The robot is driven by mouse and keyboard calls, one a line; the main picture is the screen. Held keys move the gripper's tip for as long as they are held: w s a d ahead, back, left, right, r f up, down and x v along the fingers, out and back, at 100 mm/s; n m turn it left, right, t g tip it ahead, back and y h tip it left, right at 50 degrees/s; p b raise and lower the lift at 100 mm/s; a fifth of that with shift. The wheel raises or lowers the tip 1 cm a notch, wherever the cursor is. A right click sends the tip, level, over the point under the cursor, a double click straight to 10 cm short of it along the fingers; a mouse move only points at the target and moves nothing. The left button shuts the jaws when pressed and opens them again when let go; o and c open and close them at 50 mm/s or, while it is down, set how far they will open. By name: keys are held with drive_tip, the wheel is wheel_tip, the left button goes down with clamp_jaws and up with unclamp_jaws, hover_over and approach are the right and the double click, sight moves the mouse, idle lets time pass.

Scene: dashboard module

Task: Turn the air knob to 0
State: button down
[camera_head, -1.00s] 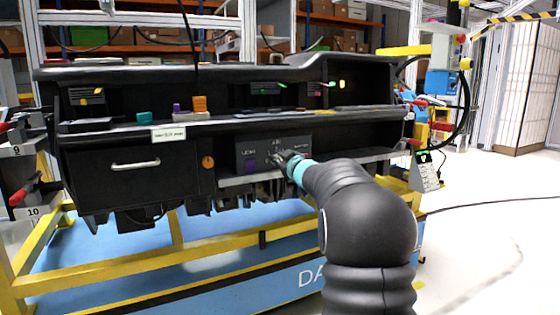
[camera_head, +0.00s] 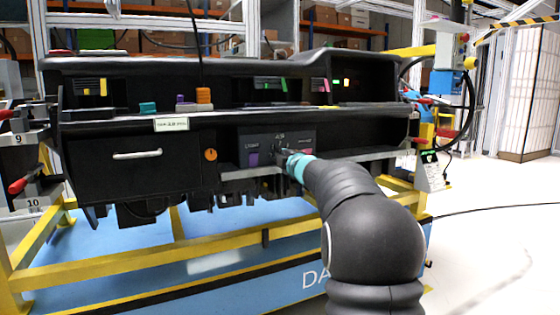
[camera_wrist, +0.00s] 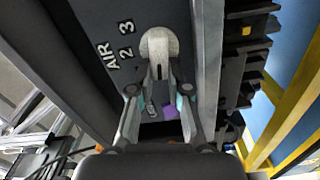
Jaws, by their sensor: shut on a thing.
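The air knob (camera_wrist: 159,48) is a pale grey dial with a bar-like grip, seen in the wrist view next to the white label AIR and the numbers 2 and 3. My gripper (camera_wrist: 160,76) is shut on the knob's grip, with one finger on each side. In the head view my gripper (camera_head: 284,156) reaches the dark control panel (camera_head: 243,141) on the dashboard and covers most of the knob. The knob's other numbers and its exact pointer position are hidden or unclear.
A purple control (camera_head: 252,159) under a LIGHT label sits left of the gripper; it also shows in the wrist view (camera_wrist: 172,113). An orange knob (camera_head: 210,155) and a handled drawer (camera_head: 135,165) are further left. A grey ledge (camera_head: 250,174) runs just below the panel.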

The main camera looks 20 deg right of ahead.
drive_tip(key=shift+n+b, duration=0.5)
drive_tip(key=shift+n, duration=0.6)
drive_tip(key=c, duration=1.4)
unclamp_jaws()
drive_tip(key=shift+o, duration=1.4)
drive_tip(key=shift+w+f, duration=0.1)
drive_tip(key=shift+f, duration=0.05)
drive_tip(key=s, duration=1.2)
drive_tip(key=shift+d, duration=0.25)
